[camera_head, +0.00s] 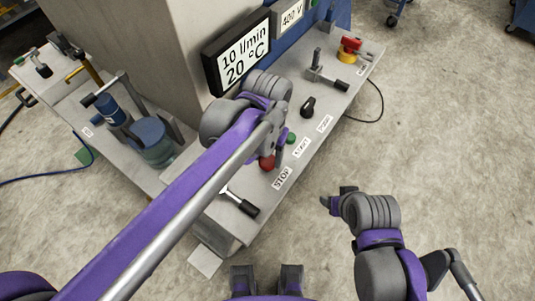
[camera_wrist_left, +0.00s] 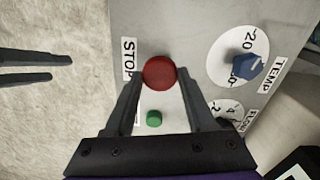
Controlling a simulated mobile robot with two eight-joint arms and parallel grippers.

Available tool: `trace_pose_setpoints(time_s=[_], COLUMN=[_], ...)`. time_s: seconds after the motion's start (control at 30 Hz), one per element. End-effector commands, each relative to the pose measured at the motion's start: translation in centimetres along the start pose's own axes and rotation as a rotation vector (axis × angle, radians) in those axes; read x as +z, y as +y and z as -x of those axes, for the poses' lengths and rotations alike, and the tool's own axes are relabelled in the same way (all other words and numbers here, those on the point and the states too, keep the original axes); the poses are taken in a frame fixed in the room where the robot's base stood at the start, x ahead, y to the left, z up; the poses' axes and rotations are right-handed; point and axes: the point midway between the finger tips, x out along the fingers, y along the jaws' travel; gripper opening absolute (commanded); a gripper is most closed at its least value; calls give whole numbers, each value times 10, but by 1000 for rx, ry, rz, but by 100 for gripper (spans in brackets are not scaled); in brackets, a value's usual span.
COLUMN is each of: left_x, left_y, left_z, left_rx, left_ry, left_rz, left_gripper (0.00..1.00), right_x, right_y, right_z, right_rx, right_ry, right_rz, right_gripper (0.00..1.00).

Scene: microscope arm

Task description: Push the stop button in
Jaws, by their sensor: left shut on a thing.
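The red stop button (camera_head: 267,162) sits on the grey panel beside the STOP label (camera_head: 283,178). My left gripper (camera_head: 273,157) is down at the button in the head view and partly covers it. In the left wrist view the round red button (camera_wrist_left: 159,72) lies between the tips of my left gripper (camera_wrist_left: 159,78), one finger on each side, and the jaws are shut on it. How far in the button stands cannot be told. My right gripper (camera_head: 334,202) is off the panel to the right, over the floor, with its fingers apart and empty.
A green button (camera_head: 291,138), a black knob (camera_head: 308,106) and a black-handled lever (camera_head: 240,202) are on the panel near the stop button. A red-and-yellow switch (camera_head: 348,50) is at the far end. A display (camera_head: 240,54) stands behind.

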Motion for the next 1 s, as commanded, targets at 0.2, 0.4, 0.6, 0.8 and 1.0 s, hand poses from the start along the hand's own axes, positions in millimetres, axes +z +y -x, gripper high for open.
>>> trace_pose_setpoints(time_s=[0.2,0.4,0.6,0.8,1.0], left_x=[0,0,0,0,0], left_y=[0,0,0,0,0], left_z=[0,-17,-17,-17,-16], left_rx=[0,0,0,0,0], left_ry=[0,-1,0,-1,0], left_rz=[0,0,0,0,0], left_gripper=[0,0,0,82,86], right_x=[0,7,6,6,6], right_y=[0,0,0,0,0], right_z=[0,-8,-7,-7,-7], right_rx=[0,0,0,0,0], right_ry=[0,-5,-4,-4,-4], right_rz=[0,0,0,0,0], right_gripper=[63,63,63,63,63])
